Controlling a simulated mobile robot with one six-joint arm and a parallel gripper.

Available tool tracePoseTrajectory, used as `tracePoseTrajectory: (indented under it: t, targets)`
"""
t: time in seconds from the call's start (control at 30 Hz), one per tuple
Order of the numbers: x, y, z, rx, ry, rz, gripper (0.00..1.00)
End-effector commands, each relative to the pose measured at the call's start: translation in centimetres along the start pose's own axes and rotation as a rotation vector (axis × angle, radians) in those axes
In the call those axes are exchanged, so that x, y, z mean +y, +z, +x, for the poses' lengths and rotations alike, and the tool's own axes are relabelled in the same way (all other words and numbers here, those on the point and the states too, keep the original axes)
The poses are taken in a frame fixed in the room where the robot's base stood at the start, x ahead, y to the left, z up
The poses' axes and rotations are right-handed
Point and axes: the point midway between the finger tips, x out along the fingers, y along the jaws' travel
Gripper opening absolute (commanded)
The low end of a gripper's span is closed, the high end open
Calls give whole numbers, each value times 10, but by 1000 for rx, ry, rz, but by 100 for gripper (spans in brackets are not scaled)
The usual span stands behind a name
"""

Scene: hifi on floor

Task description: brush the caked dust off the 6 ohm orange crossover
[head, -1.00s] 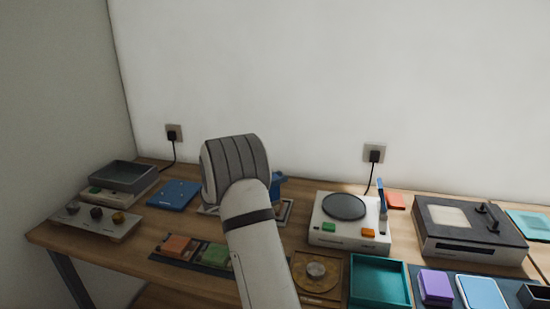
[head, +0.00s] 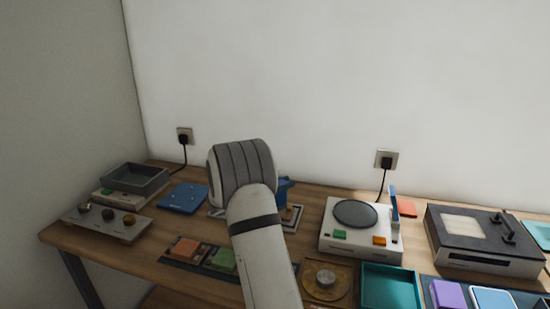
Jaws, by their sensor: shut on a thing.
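My gripper is hidden behind my own arm, which fills the middle of the head view. An orange block (head: 184,249) sits beside a green block (head: 222,259) on a dark strip near the table's front edge, left of my arm. An amber-brown board (head: 342,292) with a round metal disc (head: 325,279) lies right of my arm. A flat orange piece (head: 406,207) lies at the back right. No label is readable, so I cannot tell which is the 6 ohm crossover. Dust cannot be made out. I cannot identify a brush.
A white turntable-like unit (head: 336,242) with an upright blue strip (head: 393,203) stands right of centre. A teal tray (head: 391,268) is in front. A blue object (head: 286,187) shows partly behind my arm. A dark-topped unit (head: 480,236) is at the right. A wall closes the back.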

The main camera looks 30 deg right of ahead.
Motion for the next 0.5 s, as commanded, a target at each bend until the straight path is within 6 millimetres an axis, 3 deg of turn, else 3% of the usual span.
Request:
tracePoseTrajectory:
  t: [0.13,0.27,0.5]
  targets:
    - [2,0,-9,0,0,0,0]
    - [2,27,-10,-1,3,6,0]
    - [3,45,-12,0,6,1,0]
